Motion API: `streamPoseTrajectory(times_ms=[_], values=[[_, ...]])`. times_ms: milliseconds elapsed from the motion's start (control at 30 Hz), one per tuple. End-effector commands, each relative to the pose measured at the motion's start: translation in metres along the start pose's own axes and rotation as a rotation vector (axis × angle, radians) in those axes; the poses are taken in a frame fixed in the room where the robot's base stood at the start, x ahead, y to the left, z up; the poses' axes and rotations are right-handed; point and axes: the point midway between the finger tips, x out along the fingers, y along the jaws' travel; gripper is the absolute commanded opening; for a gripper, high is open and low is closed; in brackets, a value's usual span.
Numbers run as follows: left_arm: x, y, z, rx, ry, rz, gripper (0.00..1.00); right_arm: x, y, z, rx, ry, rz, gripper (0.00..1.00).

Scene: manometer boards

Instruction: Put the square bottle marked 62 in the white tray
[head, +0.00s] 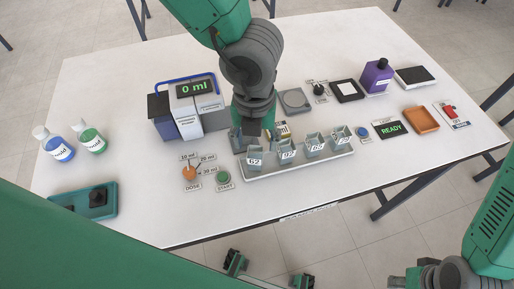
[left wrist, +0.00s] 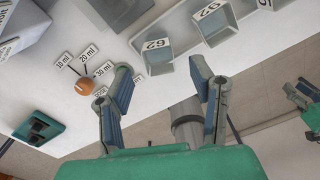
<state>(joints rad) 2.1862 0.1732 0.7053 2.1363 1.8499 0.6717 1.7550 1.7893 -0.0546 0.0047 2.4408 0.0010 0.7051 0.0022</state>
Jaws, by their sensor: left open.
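The square bottle marked 62 (head: 254,160) is a small grey container at the left end of a row of similar ones. It stands on or in the long white tray (head: 300,169); the exact contact is hard to see. My left gripper (head: 252,137) is just behind and above it, fingers spread and empty. In the left wrist view the bottle marked 62 (left wrist: 157,58) shows beyond and between the fingertips of my left gripper (left wrist: 160,75), apart from them.
Bottles marked 92 (head: 287,152) and others with hard-to-read numbers stand close to the right. The dosing machine (head: 190,105) is at the left, with an orange knob (head: 189,173) and START button (head: 223,177) in front. An orange tray (head: 421,120) lies far right.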

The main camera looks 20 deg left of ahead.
Motion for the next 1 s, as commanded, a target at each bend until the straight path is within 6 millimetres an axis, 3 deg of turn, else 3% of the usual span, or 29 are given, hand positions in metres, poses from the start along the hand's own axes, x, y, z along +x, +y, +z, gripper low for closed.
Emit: streamPoseTrajectory(times_ms=[100, 300, 1000], values=[[-0.026, 0.000, 0.001, 0.000, -0.002, -0.002, 0.50, -0.005, 0.000, 0.000, 0.000, 0.000, 0.000, 0.28], [-0.048, 0.000, 0.001, 0.000, 0.000, -0.001, 0.50, -0.007, 0.000, 0.000, 0.000, 0.000, 0.000, 0.28], [-0.051, 0.000, 0.000, 0.001, 0.001, 0.001, 0.50, -0.007, 0.000, 0.000, 0.000, 0.000, 0.000, 0.28]])
